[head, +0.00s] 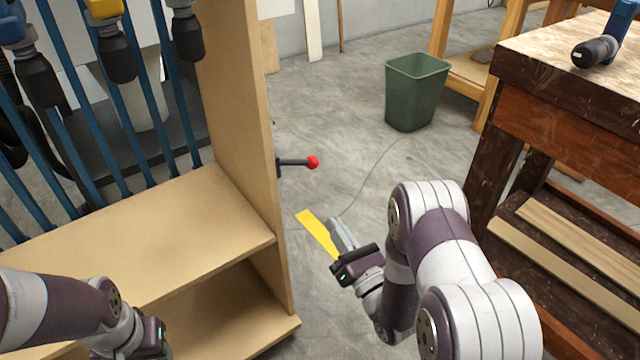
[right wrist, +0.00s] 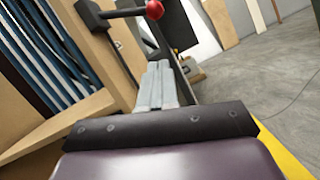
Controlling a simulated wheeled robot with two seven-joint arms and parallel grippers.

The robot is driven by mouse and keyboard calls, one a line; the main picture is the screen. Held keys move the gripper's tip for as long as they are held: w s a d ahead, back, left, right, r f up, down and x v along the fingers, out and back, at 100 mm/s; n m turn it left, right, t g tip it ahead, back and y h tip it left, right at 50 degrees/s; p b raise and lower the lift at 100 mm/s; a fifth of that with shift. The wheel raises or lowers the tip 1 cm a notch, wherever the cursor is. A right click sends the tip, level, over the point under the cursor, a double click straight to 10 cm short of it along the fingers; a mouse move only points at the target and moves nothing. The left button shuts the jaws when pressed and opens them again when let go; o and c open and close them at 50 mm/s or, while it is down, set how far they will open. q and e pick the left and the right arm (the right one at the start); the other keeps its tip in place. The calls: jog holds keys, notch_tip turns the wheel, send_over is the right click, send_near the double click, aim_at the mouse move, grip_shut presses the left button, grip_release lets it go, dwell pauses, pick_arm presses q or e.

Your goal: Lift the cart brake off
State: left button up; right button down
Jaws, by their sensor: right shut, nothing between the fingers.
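The cart brake is a dark lever (head: 293,162) with a red ball knob (head: 313,162), sticking out sideways from the wooden cart's side panel (head: 236,110). In the right wrist view the red knob (right wrist: 155,10) is at the top, beyond the fingers. My right gripper (head: 335,222) is shut and empty, its fingers lower in the picture than the knob and apart from it. Its closed fingers also show in the right wrist view (right wrist: 158,75). My left gripper (head: 150,338) is at the bottom left in front of the cart shelf; its fingers are hidden.
A yellow strip (head: 315,231) appears on the floor beside my right gripper. A green bin (head: 415,92) stands farther back. A wooden workbench (head: 560,105) with a blue-and-black tool (head: 603,45) is at the right. Blue-barred clamps (head: 75,110) stand on the cart.

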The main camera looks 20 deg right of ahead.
aim_at(294, 162)
pick_arm(q)
jog(key=shift+f+b, duration=1.6)
jog(key=shift+f, duration=0.1)
pick_arm(e)
jog(key=w+a+r, duration=0.1)
jog(key=w+r, duration=0.4)
jog(key=w, duration=0.3)
jog(key=shift+w+r, duration=0.15)
jog(key=shift+a, duration=0.1)
